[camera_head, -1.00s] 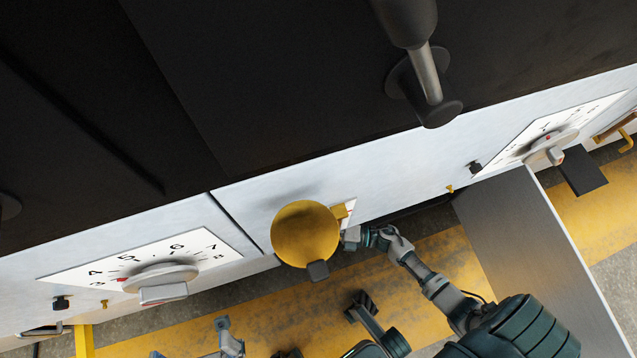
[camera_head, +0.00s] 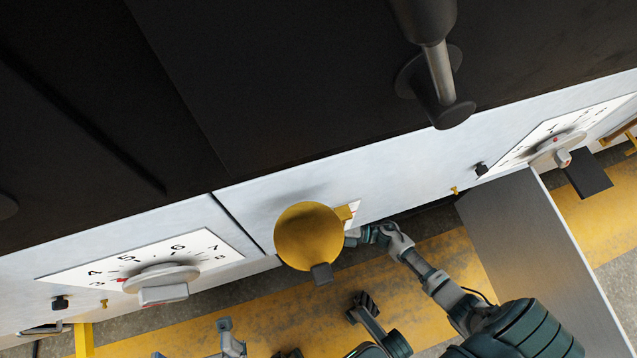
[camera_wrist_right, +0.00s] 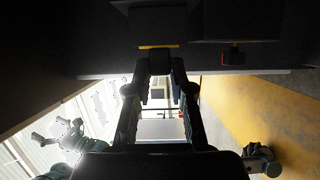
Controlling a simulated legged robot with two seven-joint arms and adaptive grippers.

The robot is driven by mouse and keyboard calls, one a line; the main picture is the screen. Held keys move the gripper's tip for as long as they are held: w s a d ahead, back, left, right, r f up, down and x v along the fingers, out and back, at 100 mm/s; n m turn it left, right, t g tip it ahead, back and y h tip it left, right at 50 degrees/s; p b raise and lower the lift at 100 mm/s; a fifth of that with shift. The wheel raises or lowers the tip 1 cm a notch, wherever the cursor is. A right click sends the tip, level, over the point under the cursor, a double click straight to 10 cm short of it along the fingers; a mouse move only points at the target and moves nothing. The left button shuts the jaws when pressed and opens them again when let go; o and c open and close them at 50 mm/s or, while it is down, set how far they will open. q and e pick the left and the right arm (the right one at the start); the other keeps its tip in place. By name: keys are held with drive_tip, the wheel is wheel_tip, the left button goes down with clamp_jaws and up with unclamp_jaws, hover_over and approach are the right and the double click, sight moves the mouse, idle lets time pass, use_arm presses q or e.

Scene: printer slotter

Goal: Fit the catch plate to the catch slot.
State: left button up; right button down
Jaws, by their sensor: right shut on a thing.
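A yellow round piece with a small tab and a dark grey block, which looks like the catch plate (camera_head: 307,236), is in front of the white machine face in the head view. Its tab is at a small white label (camera_head: 353,214); whether it touches or enters a slot is hidden. The slot itself is not clearly visible.
The white machine face has a numbered dial at left (camera_head: 165,281) and another at right (camera_head: 550,152). A dark handle (camera_head: 437,85) juts out above. A grey panel (camera_head: 530,230) stands out to the right. Yellow-striped floor (camera_head: 440,265) lies below.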

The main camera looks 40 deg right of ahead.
drive_tip(key=shift+w, duration=0.15)
idle(0.3)
drive_tip(key=c, duration=0.9)
unclamp_jaws()
drive_tip(key=shift+c, duration=0.2)
drive_tip(key=v, duration=1.2)
